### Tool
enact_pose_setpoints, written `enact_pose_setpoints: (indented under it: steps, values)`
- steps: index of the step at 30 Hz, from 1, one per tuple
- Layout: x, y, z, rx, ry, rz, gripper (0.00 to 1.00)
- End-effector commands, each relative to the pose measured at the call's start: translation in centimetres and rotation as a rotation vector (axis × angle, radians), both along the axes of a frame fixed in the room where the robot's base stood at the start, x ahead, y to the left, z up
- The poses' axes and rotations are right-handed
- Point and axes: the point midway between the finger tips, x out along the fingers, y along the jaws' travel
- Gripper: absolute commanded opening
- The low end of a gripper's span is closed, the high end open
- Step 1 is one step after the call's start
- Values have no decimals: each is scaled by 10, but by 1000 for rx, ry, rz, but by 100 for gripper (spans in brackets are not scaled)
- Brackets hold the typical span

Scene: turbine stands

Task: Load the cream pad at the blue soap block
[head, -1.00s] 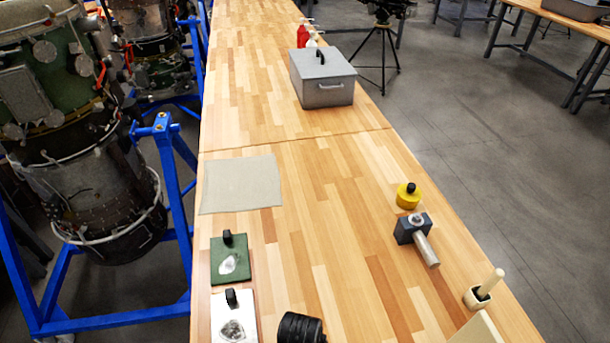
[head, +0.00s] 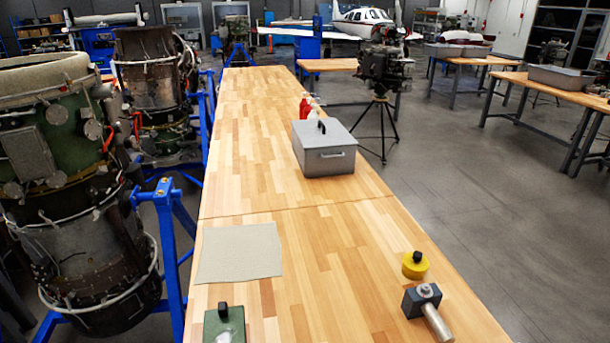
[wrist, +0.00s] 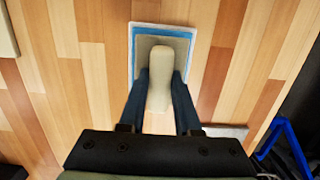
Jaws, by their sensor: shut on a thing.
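In the wrist view, my gripper (wrist: 160,84) is shut on the long cream handle of the cream pad (wrist: 159,72). The pad's flat, darker beige base spreads out below the handle. Directly under it, the blue soap block (wrist: 134,47) shows as a blue border within a thin white edge. The pad covers most of the block. I cannot tell whether the pad touches it. Neither the gripper, the pad nor the block is in the head view.
On the long wooden bench are a grey cloth (head: 239,253), a green block with a black knob (head: 223,326), a yellow round thing (head: 415,265), a hammer (head: 428,308), a grey lidded box (head: 325,150) and a red bottle (head: 305,106). The bench middle is clear.

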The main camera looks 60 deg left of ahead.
Motion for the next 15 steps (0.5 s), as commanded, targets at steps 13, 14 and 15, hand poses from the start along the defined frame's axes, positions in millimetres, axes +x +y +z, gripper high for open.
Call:
enact_pose_setpoints:
  steps: [13,14,15]
  values:
    - [0,0,-4,1,0,0,0]
    - [0,0,-5,1,0,0,0]
    - [0,0,-5,1,0,0,0]
